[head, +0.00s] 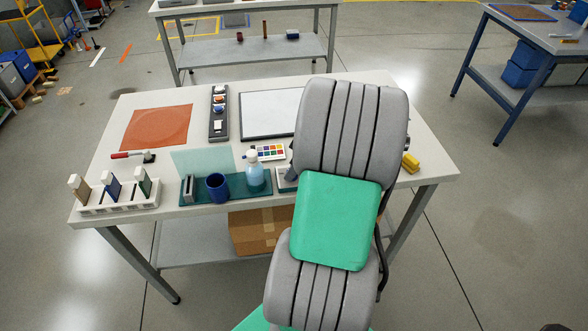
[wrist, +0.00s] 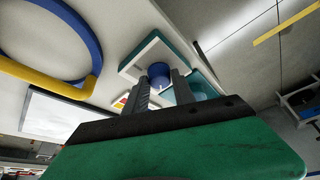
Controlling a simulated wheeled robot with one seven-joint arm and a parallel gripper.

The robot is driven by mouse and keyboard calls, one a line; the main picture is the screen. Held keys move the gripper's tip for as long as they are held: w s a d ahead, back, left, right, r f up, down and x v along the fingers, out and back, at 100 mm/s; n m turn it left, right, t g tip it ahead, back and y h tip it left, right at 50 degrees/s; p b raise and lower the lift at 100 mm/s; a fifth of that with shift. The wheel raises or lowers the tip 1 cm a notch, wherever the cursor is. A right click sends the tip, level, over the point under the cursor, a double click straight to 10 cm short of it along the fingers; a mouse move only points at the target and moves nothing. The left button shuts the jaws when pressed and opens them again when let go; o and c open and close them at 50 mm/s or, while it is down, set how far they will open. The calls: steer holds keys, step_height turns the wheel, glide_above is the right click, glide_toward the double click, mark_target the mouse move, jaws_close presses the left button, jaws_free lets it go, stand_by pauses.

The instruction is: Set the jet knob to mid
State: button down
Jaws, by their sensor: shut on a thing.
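The jet knob appears to be the round blue knob (wrist: 159,70) on a white and teal box (wrist: 137,62) in the wrist view. My gripper (wrist: 162,78) has one dark finger on each side of this knob and is shut on it. The knob's pointer and any setting marks are too small to read. In the head view my arm hides the knob and most of my gripper. Only the left edge of a small white and teal box (head: 286,184) shows beside the arm.
A colour palette (head: 268,152), a spray bottle (head: 255,172) and a blue cup (head: 217,187) stand left of my arm. A whiteboard (head: 265,115) lies behind. In the wrist view, a blue loop with a yellow bar (wrist: 45,82) lies near the box.

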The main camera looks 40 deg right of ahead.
steer(key=m+h+b, duration=0.1)
steer(key=m, duration=0.1)
steer(key=m+h, duration=0.1)
steer(key=m, duration=0.2)
steer(key=shift+a+b, duration=0.15)
steer(key=shift+b, duration=0.25)
steer(key=m+h+b, duration=0.1)
steer(key=m+h, duration=0.1)
steer(key=m, duration=0.3)
steer(key=shift+a, duration=0.1)
steer(key=c, duration=1.1)
jaws_free()
steer(key=shift+o, duration=0.2)
steer(key=v, duration=0.7)
steer(key=shift+r, duration=0.4)
steer(key=shift+m, duration=0.3)
